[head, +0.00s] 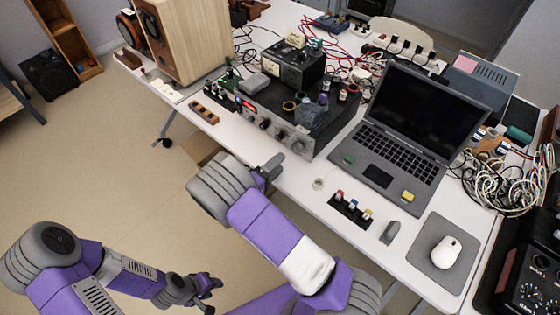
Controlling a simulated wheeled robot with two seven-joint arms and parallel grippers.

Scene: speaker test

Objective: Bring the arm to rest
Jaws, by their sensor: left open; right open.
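My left arm reaches in from the left, low over the floor. Its gripper (209,287) is open, with nothing seen between the fingers, and is apart from the table. My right arm rises from the bottom middle and bends at a large grey joint. Its gripper (276,166) is open at the front edge of the white table (313,188), below the black amplifier unit (283,115). Its fingers are small and partly hidden by the wrist. I cannot tell whether it touches the table edge.
An open laptop (385,160), a mouse (446,252) on a grey pad, and a strip of small plugs (352,208) lie on the table. A wooden speaker (183,38) stands at the back left. Tangled cables (497,185) lie at right. The floor (100,165) at left is clear.

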